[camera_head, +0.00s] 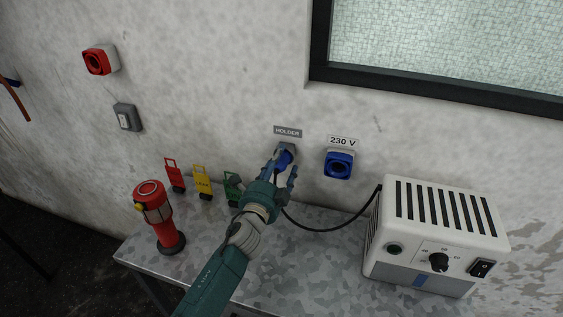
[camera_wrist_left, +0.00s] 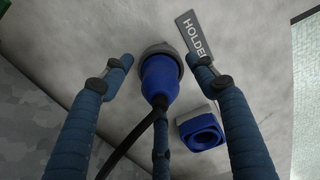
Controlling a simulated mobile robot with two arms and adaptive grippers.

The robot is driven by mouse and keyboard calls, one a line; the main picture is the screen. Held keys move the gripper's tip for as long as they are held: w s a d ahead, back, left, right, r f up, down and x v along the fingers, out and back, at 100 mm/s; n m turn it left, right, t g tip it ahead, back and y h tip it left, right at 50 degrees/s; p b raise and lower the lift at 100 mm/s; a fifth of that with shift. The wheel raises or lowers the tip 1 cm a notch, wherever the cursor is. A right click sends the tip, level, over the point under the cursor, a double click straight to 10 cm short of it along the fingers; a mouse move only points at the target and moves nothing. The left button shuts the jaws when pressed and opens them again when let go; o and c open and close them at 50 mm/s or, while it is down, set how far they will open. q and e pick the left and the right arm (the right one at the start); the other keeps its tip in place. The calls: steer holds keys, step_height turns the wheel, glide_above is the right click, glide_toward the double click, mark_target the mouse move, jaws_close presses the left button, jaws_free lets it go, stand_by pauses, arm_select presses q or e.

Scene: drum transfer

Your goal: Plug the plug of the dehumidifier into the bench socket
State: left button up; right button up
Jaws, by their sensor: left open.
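The blue plug (camera_head: 284,157) sits in the grey wall holder under the HOLDER sign (camera_head: 288,131). In the left wrist view the plug (camera_wrist_left: 160,82) points into the round holder and its black cable hangs toward me. My left gripper (camera_head: 283,168) is open, its fingers spread on either side of the plug, apart from it in the left wrist view. The blue bench socket (camera_head: 339,163) is on the wall right of the holder, under the 230 V sign; it also shows in the left wrist view (camera_wrist_left: 201,131). The white dehumidifier (camera_head: 436,245) stands on the bench at right. My right gripper is not in view.
The cable (camera_head: 325,229) runs in a loop above the bench (camera_head: 300,265) to the dehumidifier. A red lamp-like object (camera_head: 156,214) and small red, yellow and green trolley-shaped items (camera_head: 202,183) stand at left. A red socket (camera_head: 101,60) and grey switch (camera_head: 127,117) are on the wall.

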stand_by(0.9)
arm_select(q)
jaws_close()
steer(key=shift+s, duration=0.15)
steer(key=shift+s+a, duration=0.1)
steer(key=shift+p+v, duration=1.05)
steer(key=shift+v, duration=1.7)
